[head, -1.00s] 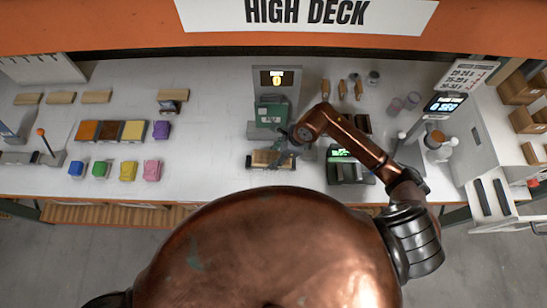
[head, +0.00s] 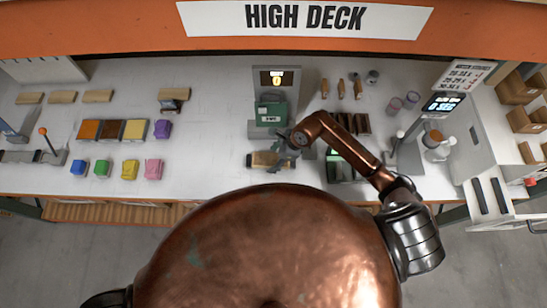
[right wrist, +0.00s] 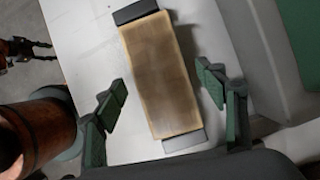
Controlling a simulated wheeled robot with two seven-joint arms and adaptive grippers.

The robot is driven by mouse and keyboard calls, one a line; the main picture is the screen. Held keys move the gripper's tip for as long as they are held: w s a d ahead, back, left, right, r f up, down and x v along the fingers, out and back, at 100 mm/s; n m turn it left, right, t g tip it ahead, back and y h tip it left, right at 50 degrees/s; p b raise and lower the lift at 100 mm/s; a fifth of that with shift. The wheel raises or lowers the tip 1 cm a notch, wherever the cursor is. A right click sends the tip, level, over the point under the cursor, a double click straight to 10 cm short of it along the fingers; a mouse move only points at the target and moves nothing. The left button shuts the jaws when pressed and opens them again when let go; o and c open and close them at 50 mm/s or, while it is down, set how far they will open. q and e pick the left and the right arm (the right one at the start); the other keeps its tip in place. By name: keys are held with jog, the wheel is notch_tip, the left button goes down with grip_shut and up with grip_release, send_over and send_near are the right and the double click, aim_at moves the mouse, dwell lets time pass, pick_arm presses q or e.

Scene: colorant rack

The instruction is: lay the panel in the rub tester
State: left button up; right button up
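A brown panel (right wrist: 162,78) lies on a support with dark end pads on the bench, in front of the green machine (head: 271,113) with a lit display. The panel also shows in the head view (head: 264,160), partly covered by my right gripper (head: 285,158). In the right wrist view, the right gripper (right wrist: 168,105) is open, its green-padded fingers apart on both sides of the panel, with visible gaps. I cannot tell which device is the rub tester.
Colored blocks (head: 127,170) and square samples (head: 110,130) stand at the left. A green-screened device (head: 340,168) is partly behind my right arm. A rack of dark slots (head: 352,123), a stand with a display (head: 442,104) and cups are at the right. The bench between blocks and machine is clear.

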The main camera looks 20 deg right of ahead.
jog(key=shift+r, duration=0.2)
jog(key=b+v, duration=0.1)
jog(key=v, duration=1.1)
jog(key=shift+b, duration=0.3)
jog(key=shift+s+f, duration=0.1)
